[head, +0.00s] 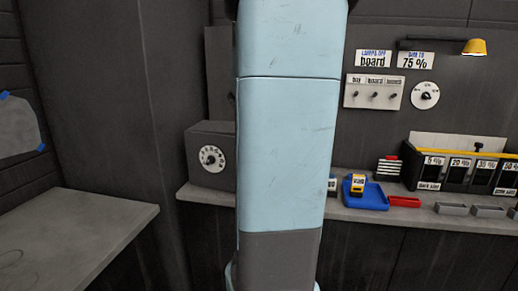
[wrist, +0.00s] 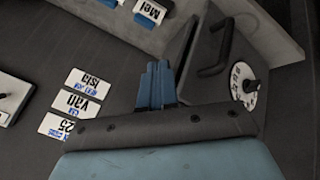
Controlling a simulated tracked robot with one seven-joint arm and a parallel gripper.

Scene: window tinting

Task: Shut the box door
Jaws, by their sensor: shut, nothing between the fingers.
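The dark grey box (head: 207,163) stands on the back bench in the head view, with a round white dial (head: 211,158) on its front. My light blue arm hides its right side. A dark upright panel (head: 219,75) shows above and behind it; I cannot tell whether this is the door. In the wrist view the dial (wrist: 244,84) is at the right, beside a dark panel with a bar handle (wrist: 214,48). My gripper (wrist: 157,68), with blue fingers, is shut and empty, left of that panel and seemingly apart from it. The head view does not show my gripper.
A blue tray (head: 366,201) with a yellow item, a red tray (head: 404,202) and a rack of labelled slots (head: 462,172) stand right on the bench. Signs and a knob panel (head: 374,92) hang on the wall. A grey table (head: 75,235) is at the left.

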